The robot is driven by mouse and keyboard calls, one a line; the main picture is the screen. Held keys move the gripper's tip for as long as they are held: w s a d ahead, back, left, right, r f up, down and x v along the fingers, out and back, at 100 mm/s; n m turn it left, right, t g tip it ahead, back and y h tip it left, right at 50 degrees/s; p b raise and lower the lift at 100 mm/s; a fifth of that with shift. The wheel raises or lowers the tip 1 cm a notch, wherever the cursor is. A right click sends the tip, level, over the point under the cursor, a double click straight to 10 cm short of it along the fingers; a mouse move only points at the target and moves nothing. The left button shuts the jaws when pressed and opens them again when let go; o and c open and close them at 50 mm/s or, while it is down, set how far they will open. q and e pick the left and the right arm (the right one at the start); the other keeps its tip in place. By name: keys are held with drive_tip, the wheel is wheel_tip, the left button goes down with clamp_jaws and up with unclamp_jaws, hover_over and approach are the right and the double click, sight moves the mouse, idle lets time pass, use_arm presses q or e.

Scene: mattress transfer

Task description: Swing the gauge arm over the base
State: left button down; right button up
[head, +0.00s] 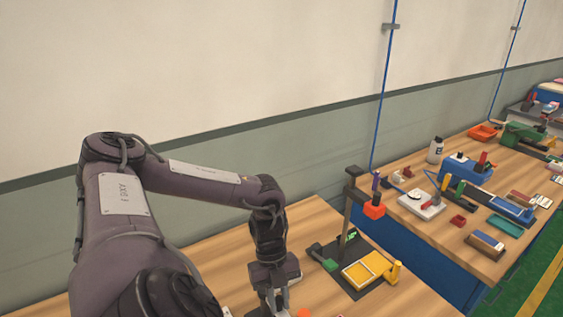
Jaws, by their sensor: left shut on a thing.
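My left gripper (276,301) points down at the bottom edge of the head view, over the near wooden table (216,250). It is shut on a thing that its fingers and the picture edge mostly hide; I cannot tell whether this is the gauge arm. A bit of orange-red (304,313) shows just right of the fingers. I cannot make out the gauge arm or its base with certainty. My right gripper is not in view.
A second table (461,238) holds a white dial device (421,204), a blue box (466,170), a bottle (435,151) and several small items.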

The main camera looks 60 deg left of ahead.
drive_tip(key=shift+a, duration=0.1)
use_arm(q)
drive_tip(key=c, duration=1.3)
unclamp_jaws()
drive_tip(key=shift+s, duration=0.1)
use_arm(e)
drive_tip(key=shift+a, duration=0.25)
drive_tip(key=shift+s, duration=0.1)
use_arm(q)
drive_tip(key=b+v, duration=0.2)
drive_tip(key=v, duration=0.4)
drive_tip(key=shift+a+r, duration=0.25)
drive_tip(key=shift+r, duration=0.05)
drive_tip(key=shift+a+r, duration=0.15)
drive_tip(key=shift+r, duration=0.35)
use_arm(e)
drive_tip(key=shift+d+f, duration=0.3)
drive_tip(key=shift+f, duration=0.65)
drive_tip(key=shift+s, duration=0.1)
